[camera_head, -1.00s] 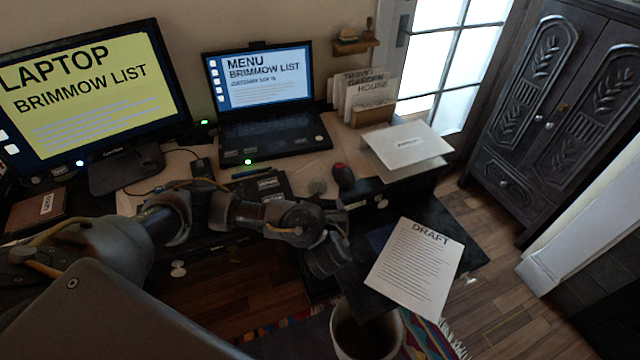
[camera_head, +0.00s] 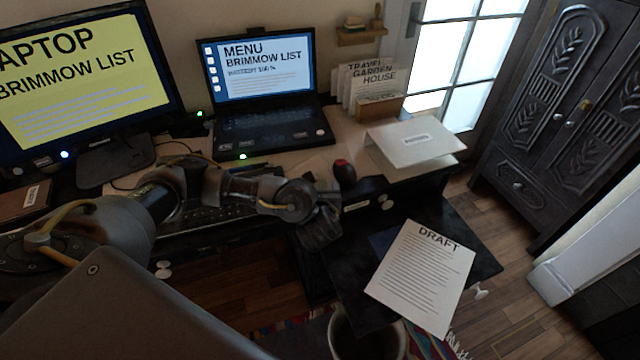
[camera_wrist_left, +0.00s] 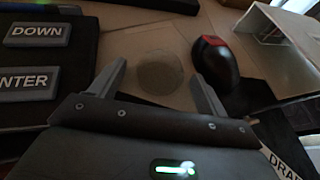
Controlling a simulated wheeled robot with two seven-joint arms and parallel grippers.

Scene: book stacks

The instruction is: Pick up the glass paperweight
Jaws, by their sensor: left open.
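The glass paperweight shows in the left wrist view as a clear round disc (camera_wrist_left: 160,73) lying on the tan desk top. In the head view I cannot make it out clearly behind my arm. My left gripper (camera_head: 320,226) is at the front edge of the desk in the head view. In the left wrist view its two fingers are spread apart and empty, with the paperweight beyond and between their tips. Nothing is held. My right gripper is in neither view.
A black and red mouse (camera_wrist_left: 216,62) lies just right of the paperweight; a keypad with DOWN and ENTER keys (camera_wrist_left: 40,60) lies left. A laptop (camera_head: 270,130) and white folded stand (camera_head: 415,142) are on the desk. A DRAFT sheet (camera_head: 420,275) lies lower, above a bin (camera_head: 340,335).

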